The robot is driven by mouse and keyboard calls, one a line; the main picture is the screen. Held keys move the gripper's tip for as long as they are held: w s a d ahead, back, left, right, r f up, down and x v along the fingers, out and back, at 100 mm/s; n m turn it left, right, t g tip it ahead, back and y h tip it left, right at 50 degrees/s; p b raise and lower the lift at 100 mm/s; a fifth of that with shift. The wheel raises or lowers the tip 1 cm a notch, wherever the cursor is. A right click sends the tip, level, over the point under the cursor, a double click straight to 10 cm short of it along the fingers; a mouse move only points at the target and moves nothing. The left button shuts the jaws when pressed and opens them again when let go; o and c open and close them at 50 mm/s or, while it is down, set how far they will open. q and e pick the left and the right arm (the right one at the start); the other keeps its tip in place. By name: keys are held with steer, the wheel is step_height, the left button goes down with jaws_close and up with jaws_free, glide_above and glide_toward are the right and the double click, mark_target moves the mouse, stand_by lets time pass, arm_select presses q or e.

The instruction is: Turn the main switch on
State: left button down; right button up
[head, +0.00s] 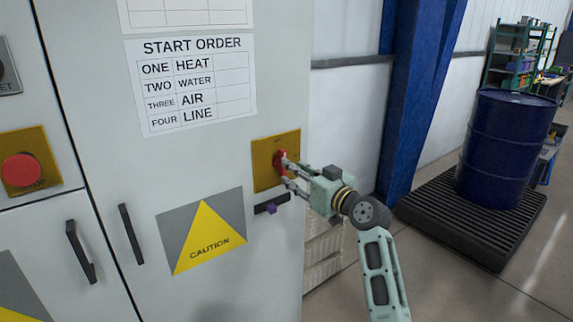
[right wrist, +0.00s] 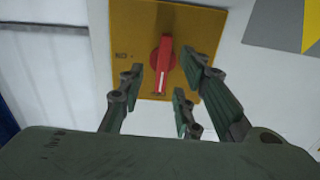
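The main switch is a red rotary handle (head: 281,158) on a yellow plate (head: 262,165) at the right edge of the grey cabinet door. In the right wrist view the red handle (right wrist: 163,62) stands upright, its white line towards the small label at the plate's lower edge; an "ON" mark, upside down, is at the left. My right gripper (head: 286,173) is open at the plate. In the right wrist view its fingers (right wrist: 170,80) are spread on both sides of the handle, with visible gaps; contact cannot be told. My left gripper is not in view.
A dark slot with a purple knob (head: 271,209) is just below the plate. A caution sign (head: 203,232), a START ORDER sheet (head: 190,84) and a black door handle (head: 131,234) are on the cabinet. A red button (head: 20,170) is at left. A blue drum (head: 505,148) stands on a black pallet (head: 440,220).

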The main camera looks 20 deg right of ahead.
steer(key=shift+p+x, duration=0.4)
steer(key=shift+x, duration=1.7)
steer(key=shift+s+a, duration=0.1)
steer(key=shift+a, duration=0.1)
steer(key=shift+c, duration=0.5)
jaws_close()
